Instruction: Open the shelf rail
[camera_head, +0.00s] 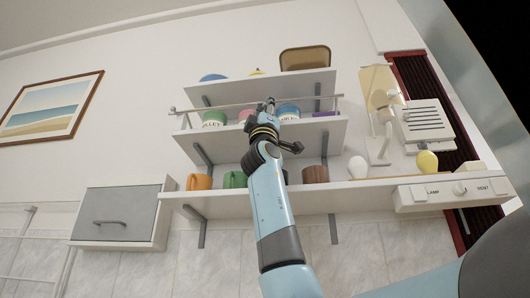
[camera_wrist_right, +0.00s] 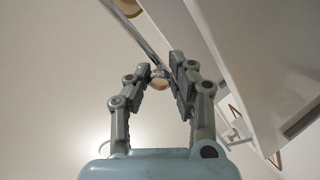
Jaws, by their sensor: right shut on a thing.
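The shelf rail (camera_head: 230,107) is a thin metal bar. It runs along the front of the middle shelf of a white wall unit, with an end bracket at each side. My right gripper (camera_head: 269,104) reaches up from below to about the middle of the rail. In the right wrist view the rail (camera_wrist_right: 135,32) runs down between the fingertips of my right gripper (camera_wrist_right: 161,70). The fingers are closed in on the rail, with a small round tan piece just below. The exact contact is hard to see. My left gripper is not in view.
Jars, one a green-banded jar (camera_head: 214,119), stand behind the rail. A brown tray (camera_head: 305,58) is on the top shelf. An orange mug (camera_head: 199,182), a green mug (camera_head: 235,179) and a brown pot (camera_head: 315,173) stand on the lower shelf. A white lamp (camera_head: 382,120) is right.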

